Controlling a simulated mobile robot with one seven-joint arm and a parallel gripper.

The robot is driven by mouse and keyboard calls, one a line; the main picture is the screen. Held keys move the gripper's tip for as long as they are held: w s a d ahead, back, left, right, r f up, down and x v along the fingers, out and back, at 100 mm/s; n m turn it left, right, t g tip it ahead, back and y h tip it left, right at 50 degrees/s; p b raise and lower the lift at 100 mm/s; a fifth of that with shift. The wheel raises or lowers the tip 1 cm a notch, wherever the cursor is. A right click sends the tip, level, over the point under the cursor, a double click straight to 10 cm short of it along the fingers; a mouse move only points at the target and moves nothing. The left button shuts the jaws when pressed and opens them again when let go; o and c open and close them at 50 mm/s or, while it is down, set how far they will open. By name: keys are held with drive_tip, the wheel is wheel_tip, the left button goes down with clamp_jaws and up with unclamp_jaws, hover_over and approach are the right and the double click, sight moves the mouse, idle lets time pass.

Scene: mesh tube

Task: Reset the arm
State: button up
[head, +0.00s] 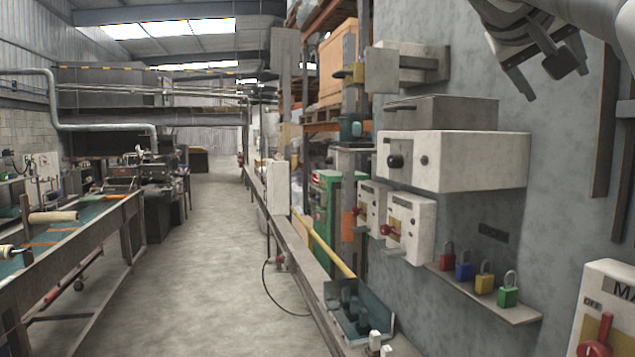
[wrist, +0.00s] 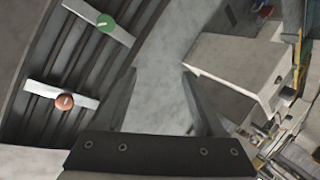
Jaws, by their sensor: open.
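My arm reaches in from the top right of the head view. My gripper (head: 540,80) is high there, in front of the grey wall panel and to the upper right of the white control box. In the wrist view my gripper (wrist: 160,85) shows two dark fingers spread apart, with bare grey wall between them. It is open and holds nothing. Neither finger appears to touch anything.
A white control box (head: 455,162) juts from the wall. Below it, a shelf (head: 505,305) carries red, blue, yellow and green padlocks. A switch box (head: 605,320) with a red handle is at lower right. The aisle floor (head: 215,230) is clear.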

drive_tip(key=s+a+f+n+g+y, duration=0.1)
drive_tip(key=s+a+f+y, duration=0.2)
drive_tip(key=f, duration=1.1)
drive_tip(key=s+a+f+n+g+y, duration=0.1)
drive_tip(key=s+a+f+y, duration=0.3)
drive_tip(key=s+a+f, duration=0.4)
drive_tip(key=s+a+f+n+y, duration=0.2)
drive_tip(key=s+a+f+y, duration=0.2)
drive_tip(key=f, duration=1.8)
drive_tip(key=shift+s+a+g, duration=0.4)
drive_tip(key=shift+s+a, duration=0.25)
drive_tip(key=shift+a, duration=0.3)
